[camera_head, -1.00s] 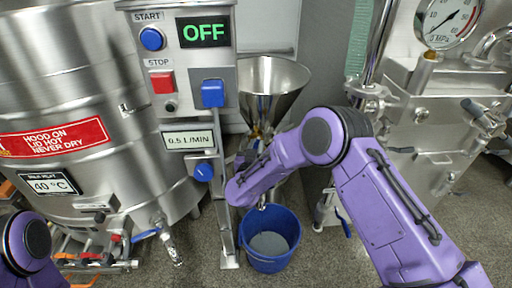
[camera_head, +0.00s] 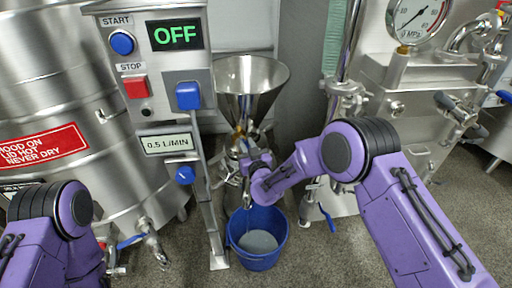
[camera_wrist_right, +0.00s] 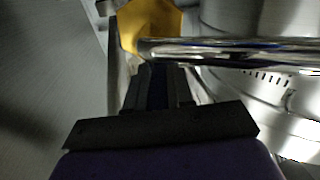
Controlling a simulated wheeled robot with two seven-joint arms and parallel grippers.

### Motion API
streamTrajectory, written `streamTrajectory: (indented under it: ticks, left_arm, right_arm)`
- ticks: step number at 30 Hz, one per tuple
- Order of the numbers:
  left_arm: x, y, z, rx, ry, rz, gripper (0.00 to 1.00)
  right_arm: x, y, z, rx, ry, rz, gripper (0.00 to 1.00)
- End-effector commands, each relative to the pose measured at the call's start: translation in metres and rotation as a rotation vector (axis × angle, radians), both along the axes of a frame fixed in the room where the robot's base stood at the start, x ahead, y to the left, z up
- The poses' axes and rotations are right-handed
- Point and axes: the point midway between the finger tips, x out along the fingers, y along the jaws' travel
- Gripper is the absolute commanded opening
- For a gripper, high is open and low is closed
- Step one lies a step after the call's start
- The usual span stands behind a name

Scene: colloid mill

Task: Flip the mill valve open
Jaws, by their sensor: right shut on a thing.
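The colloid mill has a steel hopper (camera_head: 250,90) with a narrow body below it, above a blue bucket (camera_head: 235,227). My right gripper (camera_head: 250,160) is at the mill's body under the hopper, small and partly hidden by its own wrist. In the right wrist view, the dark fingers (camera_wrist_right: 157,75) are shut at a chrome bar (camera_wrist_right: 235,50), which looks like the mill valve's handle. The bar runs sideways across the fingertips. A yellow part (camera_wrist_right: 150,20) is just beyond it. The jaw contact is dark and hard to see. My left gripper is out of view.
A control post (camera_head: 155,110) with an OFF display (camera_head: 175,35) stands left of the mill. A large steel tank (camera_head: 50,110) is at the left. A steel machine with a pressure gauge (camera_head: 418,15) is at the right.

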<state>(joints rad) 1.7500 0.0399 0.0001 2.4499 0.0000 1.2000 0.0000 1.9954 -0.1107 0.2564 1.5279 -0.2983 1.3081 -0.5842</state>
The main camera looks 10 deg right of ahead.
Motion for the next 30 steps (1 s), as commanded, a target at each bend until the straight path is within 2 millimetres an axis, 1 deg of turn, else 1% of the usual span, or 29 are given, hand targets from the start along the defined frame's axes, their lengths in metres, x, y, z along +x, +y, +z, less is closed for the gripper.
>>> streamTrajectory:
  ticks: [4, 5, 6, 7, 14, 17, 20, 27, 30]
  left_arm:
    - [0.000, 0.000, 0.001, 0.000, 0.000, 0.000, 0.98]
    - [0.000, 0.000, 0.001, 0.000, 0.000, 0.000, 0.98]
    - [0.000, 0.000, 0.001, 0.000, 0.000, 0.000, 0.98]
    - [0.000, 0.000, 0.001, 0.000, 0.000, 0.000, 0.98]
    - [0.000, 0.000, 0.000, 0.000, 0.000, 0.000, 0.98]
    - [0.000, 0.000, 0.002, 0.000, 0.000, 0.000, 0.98]
    - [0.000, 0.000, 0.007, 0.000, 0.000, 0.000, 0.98]
    - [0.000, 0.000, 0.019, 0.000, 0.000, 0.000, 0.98]
    - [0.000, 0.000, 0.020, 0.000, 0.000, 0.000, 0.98]
  right_arm:
    - [0.001, -0.003, 0.002, 0.001, -0.005, -0.006, 0.00]
    - [0.001, -0.003, 0.002, 0.001, -0.005, -0.007, 0.28]
    - [0.001, -0.003, 0.003, 0.001, -0.005, -0.007, 0.41]
    - [0.001, -0.003, 0.002, 0.001, -0.005, -0.006, 0.48]
    - [0.001, -0.002, 0.001, 0.000, -0.002, -0.005, 0.48]
    - [-0.004, -0.002, 0.002, -0.001, -0.001, -0.004, 0.48]
    - [-0.020, -0.005, 0.004, -0.002, 0.000, -0.003, 0.48]
    - [-0.077, -0.013, 0.004, -0.003, 0.000, -0.004, 0.48]
    - [-0.093, -0.016, 0.002, -0.002, -0.001, -0.004, 0.48]
